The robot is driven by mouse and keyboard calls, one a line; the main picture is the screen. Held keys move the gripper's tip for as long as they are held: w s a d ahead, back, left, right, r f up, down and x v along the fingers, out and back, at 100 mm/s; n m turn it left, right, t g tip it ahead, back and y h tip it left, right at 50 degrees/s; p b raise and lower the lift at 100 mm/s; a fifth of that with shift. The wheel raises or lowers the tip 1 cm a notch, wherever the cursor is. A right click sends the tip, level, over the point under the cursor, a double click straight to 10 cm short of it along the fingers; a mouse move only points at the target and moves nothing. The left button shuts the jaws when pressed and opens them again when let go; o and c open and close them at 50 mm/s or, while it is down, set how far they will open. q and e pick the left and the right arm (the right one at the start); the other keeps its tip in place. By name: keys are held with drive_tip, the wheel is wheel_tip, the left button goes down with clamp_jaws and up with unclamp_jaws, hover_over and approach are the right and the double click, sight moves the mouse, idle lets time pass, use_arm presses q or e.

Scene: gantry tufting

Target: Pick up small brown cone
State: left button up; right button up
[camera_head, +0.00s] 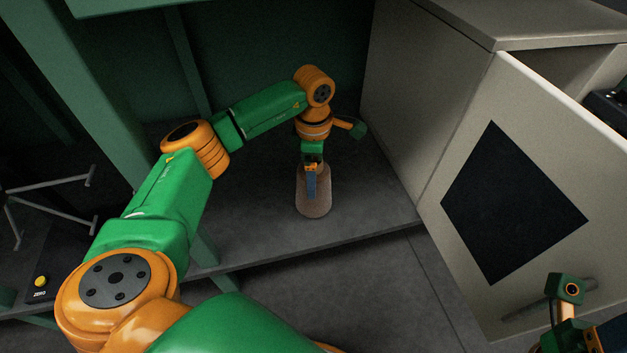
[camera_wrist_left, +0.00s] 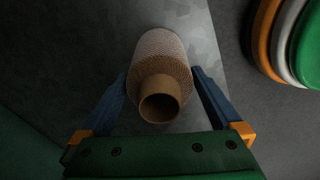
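The small brown cone (camera_head: 314,197) stands upright on the grey shelf, near its front edge. In the left wrist view, the cone (camera_wrist_left: 162,62) has a ribbed, wound surface and a smooth brown hollow tube end facing the camera. My left gripper (camera_head: 311,185) points down over the cone. Its two blue fingers (camera_wrist_left: 161,84) stand on either side of the cone, open, with their tips very close to its sides. I cannot tell whether they touch it. Part of my right arm's end (camera_head: 570,312) shows at the lower right; its fingertips cannot be made out.
The grey shelf (camera_head: 250,222) is bare around the cone. A beige cabinet (camera_head: 402,105) stands right of it, with a door or panel (camera_head: 460,150) bearing a black diamond. A green post (camera_head: 85,85) rises at left. A yellow button box (camera_head: 40,285) sits at lower left.

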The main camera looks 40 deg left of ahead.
use_arm(q)
drive_tip(key=c, duration=1.4)
